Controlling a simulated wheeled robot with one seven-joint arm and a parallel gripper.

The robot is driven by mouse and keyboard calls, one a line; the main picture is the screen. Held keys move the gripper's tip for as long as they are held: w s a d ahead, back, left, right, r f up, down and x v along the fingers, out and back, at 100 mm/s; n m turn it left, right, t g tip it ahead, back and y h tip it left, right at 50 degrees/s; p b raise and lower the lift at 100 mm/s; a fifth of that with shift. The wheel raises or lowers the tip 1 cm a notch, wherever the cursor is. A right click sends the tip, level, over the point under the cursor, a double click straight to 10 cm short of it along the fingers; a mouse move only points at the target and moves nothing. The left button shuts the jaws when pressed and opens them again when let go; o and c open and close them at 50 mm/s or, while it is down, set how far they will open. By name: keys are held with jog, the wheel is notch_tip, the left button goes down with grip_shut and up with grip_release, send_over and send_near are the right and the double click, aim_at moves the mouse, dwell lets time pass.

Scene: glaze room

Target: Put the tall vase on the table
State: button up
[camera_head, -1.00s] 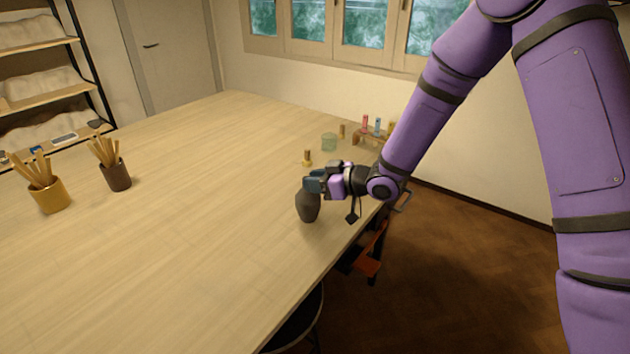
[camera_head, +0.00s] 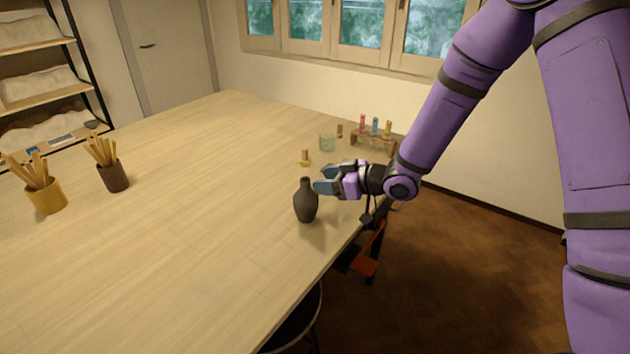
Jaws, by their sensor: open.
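A dark grey-brown vase (camera_head: 306,204) with a narrow neck stands upright on the pale wooden table (camera_head: 190,230), near its right edge. My gripper (camera_head: 319,186) is open just to the right of the vase's neck, with a small gap between them. The arm reaches in from the right, over the table's edge. The gap between the two fingers is hard to see from this angle.
Behind the gripper are a small brass-coloured piece (camera_head: 305,158), a green glass (camera_head: 327,142) and a wooden rack (camera_head: 373,141) with coloured tubes. A yellow pot (camera_head: 47,196) and a brown pot (camera_head: 114,178) of sticks stand at left. The middle of the table is clear.

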jog(key=v, duration=0.8)
jog(key=shift+w, duration=0.1)
jog(key=s+d+r+m+t+h, duration=0.2)
jog(key=s+d+r+m+h, duration=0.15)
jog(key=d+r+h, duration=0.4)
jog(key=s+d+r+m+t+h, duration=0.15)
jog(key=d+r+m+h, duration=0.3)
jog(key=d+r, duration=0.45)
jog(key=s+r+m+g, duration=0.2)
jog(key=s+r, duration=0.1)
jog(key=s, duration=0.9)
jog(key=s+d+r+m+g+h, duration=0.1)
jog(key=s+r+m+g, duration=0.1)
jog(key=s, duration=0.9)
jog(key=shift+s+r+m+g, duration=0.3)
jog(key=shift+s+r+g, duration=0.1)
jog(key=shift+r+g, duration=0.1)
